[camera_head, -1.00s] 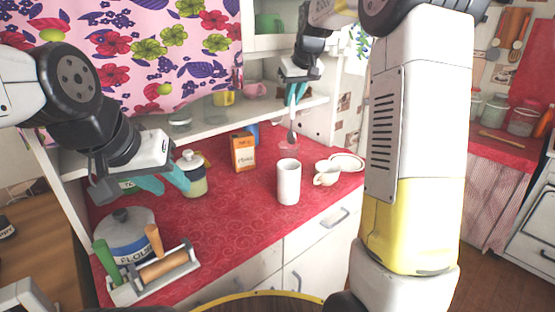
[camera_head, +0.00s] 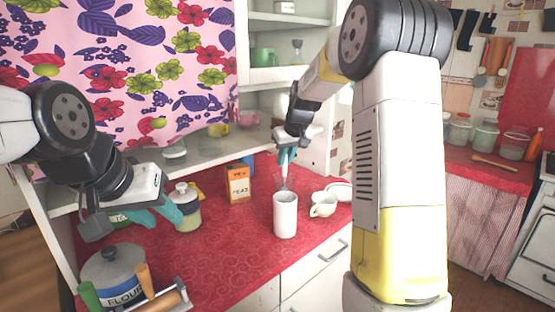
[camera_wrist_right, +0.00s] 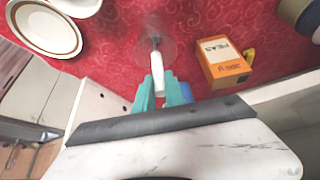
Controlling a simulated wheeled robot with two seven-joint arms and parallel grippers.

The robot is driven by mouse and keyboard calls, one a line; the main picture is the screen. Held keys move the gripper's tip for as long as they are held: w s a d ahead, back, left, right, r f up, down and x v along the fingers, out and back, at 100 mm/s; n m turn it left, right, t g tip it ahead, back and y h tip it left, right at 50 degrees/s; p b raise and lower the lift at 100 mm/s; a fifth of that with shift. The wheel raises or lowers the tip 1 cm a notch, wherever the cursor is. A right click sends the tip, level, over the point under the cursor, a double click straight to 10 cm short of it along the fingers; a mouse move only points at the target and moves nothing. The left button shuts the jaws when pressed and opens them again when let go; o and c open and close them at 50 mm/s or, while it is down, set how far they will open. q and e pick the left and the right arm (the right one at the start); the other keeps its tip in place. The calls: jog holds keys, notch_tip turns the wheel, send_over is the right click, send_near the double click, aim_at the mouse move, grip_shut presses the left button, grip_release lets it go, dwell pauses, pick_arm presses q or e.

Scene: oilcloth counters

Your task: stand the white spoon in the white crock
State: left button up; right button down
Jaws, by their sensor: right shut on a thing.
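My right gripper (camera_head: 286,158) is shut on the white spoon (camera_wrist_right: 157,71), holding its white handle with the bowl end down. The spoon also shows below the fingers in the head view (camera_head: 284,173). A clear glass (camera_wrist_right: 157,38) surrounds its lower end in the wrist view; I cannot tell whether the spoon is lifted off the glass bottom. The white crock (camera_head: 285,217) stands upright on the red counter, in front of the glass in the head view. My left gripper (camera_head: 166,219) is open and empty over the counter's left side.
An orange peas box (camera_head: 238,185) stands left of the glass. A lidded jar (camera_head: 187,207), a flour tin (camera_head: 114,278) and a rolling-pin rack stand left. Red counter between them is clear.

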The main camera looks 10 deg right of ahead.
jog(key=c, duration=1.4)
grip_release()
jog(key=v, duration=1.1)
jog(key=s+r, duration=0.3)
jog(key=s, duration=0.6)
jog(key=s+f+m, duration=0.1)
jog(key=s+f, duration=0.2)
jog(key=s, duration=0.8)
jog(key=s+a+f+m, duration=0.1)
jog(key=s+f, duration=0.2)
jog(key=s, duration=0.7)
jog(key=shift+s+f+m+t+y, duration=0.2)
jog(key=shift+s+m+t+y, duration=0.1)
jog(key=shift+s+m+t, duration=0.1)
